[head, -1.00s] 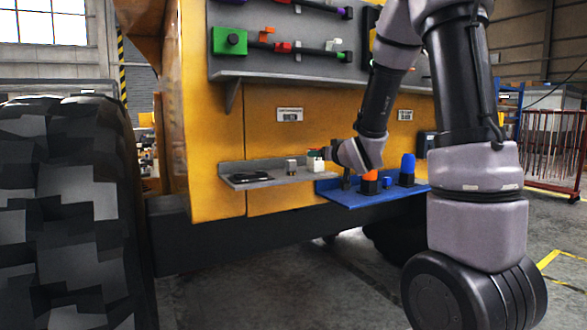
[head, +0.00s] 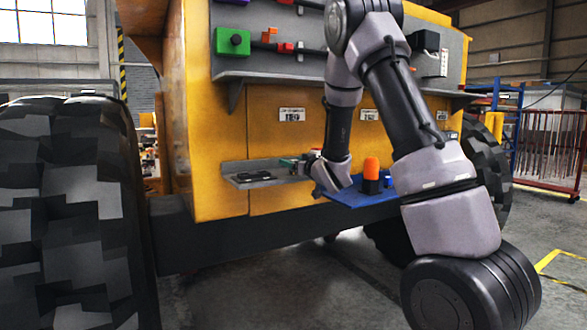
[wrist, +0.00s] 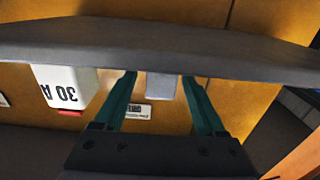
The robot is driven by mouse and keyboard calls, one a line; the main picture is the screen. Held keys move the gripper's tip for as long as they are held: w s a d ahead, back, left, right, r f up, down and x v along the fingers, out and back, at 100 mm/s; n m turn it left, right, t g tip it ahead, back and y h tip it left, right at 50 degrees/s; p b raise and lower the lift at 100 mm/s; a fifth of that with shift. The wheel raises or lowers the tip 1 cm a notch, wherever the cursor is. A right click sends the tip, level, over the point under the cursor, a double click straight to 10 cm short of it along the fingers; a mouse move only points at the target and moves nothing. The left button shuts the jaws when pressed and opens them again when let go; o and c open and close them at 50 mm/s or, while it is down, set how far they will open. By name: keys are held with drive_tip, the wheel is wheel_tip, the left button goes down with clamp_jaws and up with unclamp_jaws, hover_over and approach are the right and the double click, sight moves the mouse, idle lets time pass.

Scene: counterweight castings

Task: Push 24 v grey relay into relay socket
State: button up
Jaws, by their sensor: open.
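A small plain grey block (wrist: 161,86), which looks like the grey relay, stands on the grey shelf in the wrist view, where the scene appears upside down. No "24 V" marking is visible on it. My gripper (wrist: 160,77) is open, its green fingers on either side of the block with a gap at each side. In the head view my gripper (head: 291,163) is at the right part of the shelf (head: 232,179) and the grey block is not clearly visible there. A flat black piece (head: 255,177) lies on the shelf's left part; I cannot tell if it is the relay socket.
A white block marked "30 A" (wrist: 62,87) with a red part stands beside the grey block. A blue tray (head: 345,199) with an orange-topped black item (head: 371,175) is right of the shelf.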

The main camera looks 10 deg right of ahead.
drive_tip(key=shift+x, duration=1.4)
drive_tip(key=shift+s, duration=0.1)
clamp_jaws()
